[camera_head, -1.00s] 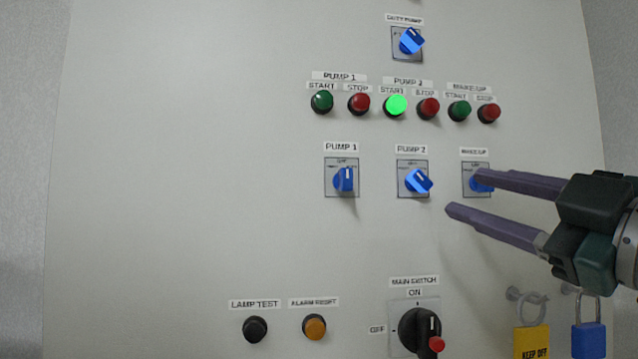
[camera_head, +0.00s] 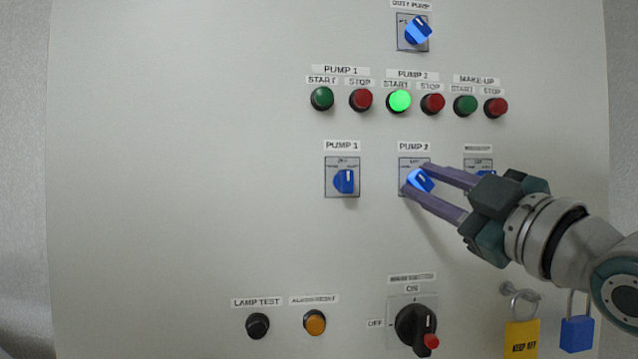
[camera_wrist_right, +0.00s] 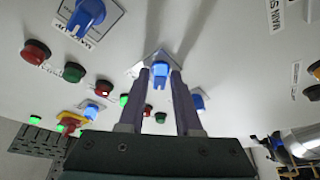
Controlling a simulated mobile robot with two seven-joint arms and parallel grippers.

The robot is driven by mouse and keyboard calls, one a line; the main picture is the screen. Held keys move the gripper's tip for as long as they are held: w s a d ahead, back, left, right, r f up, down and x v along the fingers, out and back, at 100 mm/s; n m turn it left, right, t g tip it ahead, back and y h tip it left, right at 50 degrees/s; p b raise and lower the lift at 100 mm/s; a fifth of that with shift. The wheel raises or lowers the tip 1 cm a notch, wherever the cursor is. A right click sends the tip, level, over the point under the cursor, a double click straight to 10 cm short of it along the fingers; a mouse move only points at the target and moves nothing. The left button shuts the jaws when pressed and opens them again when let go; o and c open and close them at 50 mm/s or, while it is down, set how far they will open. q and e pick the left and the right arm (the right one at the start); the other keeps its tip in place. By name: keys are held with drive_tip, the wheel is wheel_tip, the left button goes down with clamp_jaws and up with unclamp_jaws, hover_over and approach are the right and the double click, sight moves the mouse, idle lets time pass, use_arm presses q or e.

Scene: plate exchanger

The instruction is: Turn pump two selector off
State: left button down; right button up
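The pump two selector (camera_head: 419,181) is a blue knob on a grey square plate under the PUMP 2 label. Its knob is turned at an angle, unlike the upright pump one knob. My right gripper (camera_head: 412,179) is open, with its two purple fingers above and below the selector knob in the head view. In the right wrist view a blue knob (camera_wrist_right: 158,75) shows between the fingertips, with a gap on each side. I cannot tell whether a finger touches it. My left gripper is not in view.
The pump one selector (camera_head: 344,181) is to the left. The make-up selector (camera_head: 480,166) is partly hidden behind my right gripper. The lit green start button (camera_head: 400,100) and red stop button (camera_head: 432,104) are above. The main switch (camera_head: 416,327) and padlocks (camera_head: 522,338) are below.

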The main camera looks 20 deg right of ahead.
clamp_jaws()
drive_tip(key=shift+f+m, duration=0.1)
drive_tip(key=shift+m, duration=0.3)
drive_tip(key=shift+m+h+b, duration=0.4)
drive_tip(key=shift+m+h, duration=0.2)
drive_tip(key=shift+m, duration=0.2)
drive_tip(key=m+t+h, duration=0.1)
drive_tip(key=m, duration=0.2)
drive_tip(key=shift+a+h+b, duration=0.1)
drive_tip(key=shift+h+b, duration=0.2)
drive_tip(key=shift+b, duration=0.05)
drive_tip(key=shift+a+m+h, duration=0.1)
drive_tip(key=shift+m+h, duration=0.75)
drive_tip(key=shift+m, duration=0.85)
drive_tip(key=shift+m+h, duration=0.85)
drive_tip(key=shift+m, duration=1.15)
drive_tip(key=shift+o, duration=1.5)
unclamp_jaws()
